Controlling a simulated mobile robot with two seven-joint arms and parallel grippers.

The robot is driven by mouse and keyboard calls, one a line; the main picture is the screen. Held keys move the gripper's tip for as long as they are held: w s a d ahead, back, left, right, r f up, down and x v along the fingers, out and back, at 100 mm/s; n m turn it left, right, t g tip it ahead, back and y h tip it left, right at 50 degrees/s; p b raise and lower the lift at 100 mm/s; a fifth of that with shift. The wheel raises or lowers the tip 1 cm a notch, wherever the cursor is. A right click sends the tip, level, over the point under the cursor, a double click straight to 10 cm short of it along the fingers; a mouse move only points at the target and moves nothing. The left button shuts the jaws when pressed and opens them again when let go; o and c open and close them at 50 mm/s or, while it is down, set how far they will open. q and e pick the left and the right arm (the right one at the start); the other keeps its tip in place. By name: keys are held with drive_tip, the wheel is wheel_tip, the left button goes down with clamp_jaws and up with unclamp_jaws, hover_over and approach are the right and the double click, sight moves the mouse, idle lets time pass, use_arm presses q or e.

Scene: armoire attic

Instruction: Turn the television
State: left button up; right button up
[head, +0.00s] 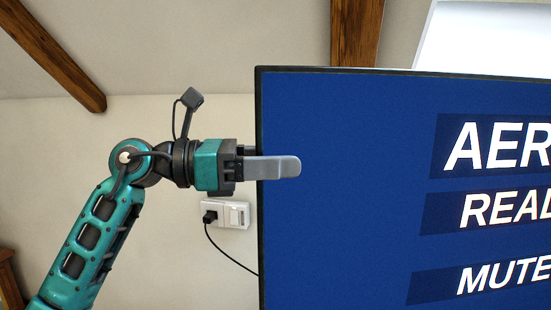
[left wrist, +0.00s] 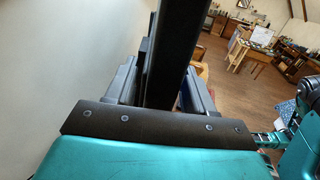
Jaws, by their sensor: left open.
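The television (head: 345,180) fills the right half of the head view, its blue screen showing white words inside a thin dark frame. My left gripper (head: 283,166) is at the screen's left edge, with one grey finger reaching across the front of the screen. The other finger is hidden behind the television in the head view. In the left wrist view the dark edge of the television (left wrist: 180,45) runs between the two open fingers. I cannot tell whether either finger touches it. My right gripper is not in view.
A white wall outlet (head: 226,214) with a black plug and cable is on the wall below my left gripper. Wooden beams (head: 55,55) cross the sloped ceiling. In the left wrist view a wooden table (left wrist: 257,52) stands far off on the wooden floor.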

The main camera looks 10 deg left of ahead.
use_arm(q)
clamp_jaws()
idle(0.5)
